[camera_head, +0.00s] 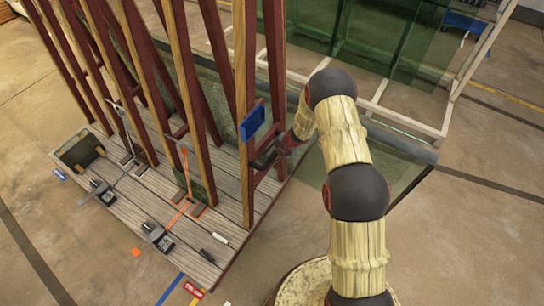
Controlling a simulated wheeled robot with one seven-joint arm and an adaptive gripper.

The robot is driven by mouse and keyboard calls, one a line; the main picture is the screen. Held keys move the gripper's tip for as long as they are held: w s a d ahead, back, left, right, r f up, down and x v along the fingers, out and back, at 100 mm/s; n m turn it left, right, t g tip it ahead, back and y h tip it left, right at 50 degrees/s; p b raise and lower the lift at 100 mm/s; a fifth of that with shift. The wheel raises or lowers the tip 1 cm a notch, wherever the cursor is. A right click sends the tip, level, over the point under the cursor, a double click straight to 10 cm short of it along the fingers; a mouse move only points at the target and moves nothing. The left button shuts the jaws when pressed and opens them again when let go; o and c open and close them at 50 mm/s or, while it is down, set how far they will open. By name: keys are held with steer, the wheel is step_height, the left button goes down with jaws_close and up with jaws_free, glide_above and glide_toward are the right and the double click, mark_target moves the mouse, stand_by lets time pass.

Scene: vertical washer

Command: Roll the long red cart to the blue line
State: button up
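The long red cart (120,190) fills the left and middle of the head view. It has a grey wooden plank deck and tall dark red and tan uprights. A short blue line (169,290) lies on the floor at the bottom, near the deck's front corner. My gripper (264,160) is at the cart's right end, beside a tan upright and just below a blue block (252,121) on it. Its fingers are dark against the frame and partly hidden, so I cannot tell whether they grip a bar.
A glass-sided frame (400,120) stands close behind and right of the cart. Small clamp tools (158,236) and orange straps (180,215) lie on the deck. Floor at lower left is mostly clear.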

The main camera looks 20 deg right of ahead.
steer(key=o, duration=0.4)
steer(key=shift+a, duration=0.25)
steer(key=shift+s, duration=0.1)
steer(key=p+v, duration=0.5)
steer(key=v, duration=0.5)
stand_by(0.7)
